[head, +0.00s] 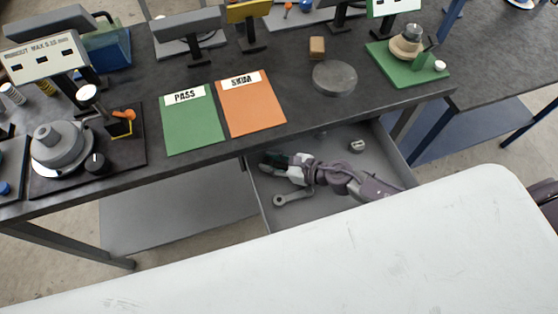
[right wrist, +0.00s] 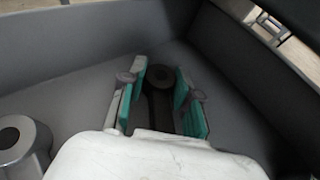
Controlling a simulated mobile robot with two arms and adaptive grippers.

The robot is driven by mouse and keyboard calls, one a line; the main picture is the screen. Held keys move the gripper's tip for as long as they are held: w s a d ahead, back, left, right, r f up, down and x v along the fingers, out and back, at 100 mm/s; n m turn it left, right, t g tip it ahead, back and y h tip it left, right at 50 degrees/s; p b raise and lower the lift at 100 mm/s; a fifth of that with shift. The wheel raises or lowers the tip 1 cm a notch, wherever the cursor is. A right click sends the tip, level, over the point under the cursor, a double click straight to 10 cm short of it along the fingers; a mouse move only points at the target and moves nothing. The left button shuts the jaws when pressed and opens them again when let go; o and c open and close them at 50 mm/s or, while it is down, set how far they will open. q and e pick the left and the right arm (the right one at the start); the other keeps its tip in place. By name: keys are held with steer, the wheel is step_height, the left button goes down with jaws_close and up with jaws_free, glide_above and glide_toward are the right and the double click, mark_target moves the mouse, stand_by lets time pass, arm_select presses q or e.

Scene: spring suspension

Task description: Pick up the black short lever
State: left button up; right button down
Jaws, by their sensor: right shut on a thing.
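The black short lever (right wrist: 160,78) lies inside the open grey drawer, with its round holed end near a drawer corner in the right wrist view. My right gripper (right wrist: 161,95) has its green pads on either side of the lever's shank and is shut on it. In the head view my right gripper (head: 278,160) reaches into the left part of the drawer. There the lever is mostly hidden by the fingers, and I cannot tell whether it is off the drawer floor. My left gripper is not in view.
The drawer (head: 326,205) also holds a grey lever (head: 294,196) beside my gripper and a small metal part (head: 357,146) at the back. The drawer walls stand close around the gripper. The dark workbench (head: 330,110) above bears a green PASS sheet (head: 192,125) and an orange SKIM sheet (head: 252,108).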

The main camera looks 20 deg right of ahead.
steer(key=shift+s+d+f, duration=0.1)
steer(key=shift+s+f, duration=0.05)
steer(key=shift+f, duration=0.05)
